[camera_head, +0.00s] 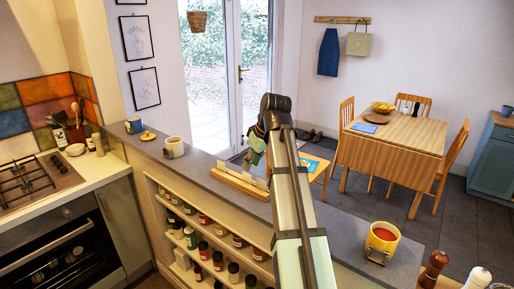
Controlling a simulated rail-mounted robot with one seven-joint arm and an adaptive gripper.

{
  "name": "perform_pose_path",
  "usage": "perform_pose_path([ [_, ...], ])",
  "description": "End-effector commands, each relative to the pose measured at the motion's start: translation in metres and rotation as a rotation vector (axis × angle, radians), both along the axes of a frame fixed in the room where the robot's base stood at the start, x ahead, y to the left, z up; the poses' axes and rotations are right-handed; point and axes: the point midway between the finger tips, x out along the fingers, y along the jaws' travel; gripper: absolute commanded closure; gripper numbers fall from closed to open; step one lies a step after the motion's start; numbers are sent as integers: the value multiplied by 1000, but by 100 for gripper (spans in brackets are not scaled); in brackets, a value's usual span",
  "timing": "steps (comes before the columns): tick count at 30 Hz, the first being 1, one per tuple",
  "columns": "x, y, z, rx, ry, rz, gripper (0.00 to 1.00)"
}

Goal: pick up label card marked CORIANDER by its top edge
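A long wooden holder (238,185) lies on the grey counter ledge (205,172), with small pale cards (246,176) standing in it. The lettering is too small to read, so I cannot tell which card is marked CORIANDER. My arm reaches in from the bottom of the view, and its wrist bends down above the ledge. My gripper (256,153) is just above the holder's right half, close to the cards. The fingertips are small and partly hidden by my wrist, so I cannot tell whether they are open, shut or touching a card. My arm hides the holder's right end.
A white mug (174,147), a blue mug (134,125) and a small wooden-looking dish (148,136) stand left of the holder. Shelves of jars (203,219) lie below. The ledge between my arm and the yellow mug is clear.

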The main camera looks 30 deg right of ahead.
Motion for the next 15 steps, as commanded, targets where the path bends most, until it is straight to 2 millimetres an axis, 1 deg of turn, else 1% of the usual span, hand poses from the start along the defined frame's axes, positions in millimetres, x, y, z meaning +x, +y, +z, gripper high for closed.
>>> perform_pose_path([
  [1,1,2,-8,1,4,1,68],
  [7,13,7,-36,1,3,1,68],
  [12,19,9,-51,0,1,0,68],
  [15,21,9,-56,0,1,0,68],
])
